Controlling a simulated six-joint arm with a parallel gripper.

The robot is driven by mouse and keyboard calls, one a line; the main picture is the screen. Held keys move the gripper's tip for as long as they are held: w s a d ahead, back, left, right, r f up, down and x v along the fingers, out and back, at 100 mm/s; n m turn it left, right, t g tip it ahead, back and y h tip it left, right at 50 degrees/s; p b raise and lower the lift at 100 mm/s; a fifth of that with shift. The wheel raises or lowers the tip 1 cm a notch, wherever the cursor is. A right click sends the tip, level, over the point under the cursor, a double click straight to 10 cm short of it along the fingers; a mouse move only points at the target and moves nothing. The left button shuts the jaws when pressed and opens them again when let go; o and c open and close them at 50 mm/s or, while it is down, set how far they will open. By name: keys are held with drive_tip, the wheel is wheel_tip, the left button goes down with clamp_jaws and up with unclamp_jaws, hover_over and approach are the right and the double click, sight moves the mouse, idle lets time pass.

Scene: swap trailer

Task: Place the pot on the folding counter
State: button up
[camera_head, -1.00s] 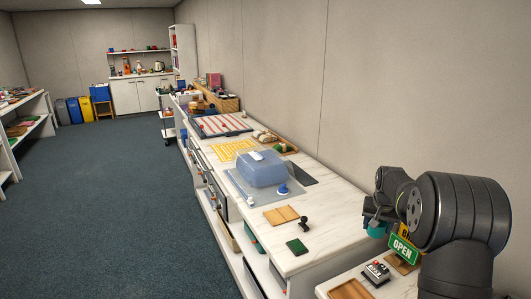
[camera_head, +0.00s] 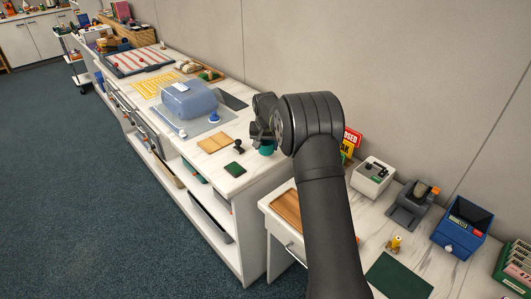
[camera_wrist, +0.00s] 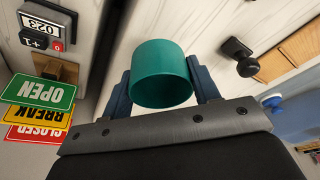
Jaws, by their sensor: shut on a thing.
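The pot is a teal, round, open-topped vessel (camera_wrist: 160,72); it also shows in the head view (camera_head: 266,148). My gripper (camera_wrist: 160,84) is shut on it, with one blue finger on each side. In the head view my gripper (camera_head: 264,136) and the pot appear at the near right end of a long marble-topped counter (camera_head: 235,183). Whether this is the folding counter I cannot tell. The pot's height above the top is unclear, and my wrist partly covers it in the head view.
A black-handled stamp (camera_head: 238,146), a green pad (camera_head: 235,169) and a wooden tray (camera_head: 215,142) lie near the pot. A lower counter (camera_head: 340,225) at right holds signs (camera_head: 350,143) and a drawer box (camera_head: 461,226).

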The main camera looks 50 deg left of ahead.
sight(266, 152)
drive_tip(key=shift+f, duration=2)
drive_tip(key=shift+f, duration=0.1)
drive_tip(key=o, duration=1)
drive_tip(key=v, duration=1.2)
drive_tip(key=shift+a, duration=0.1)
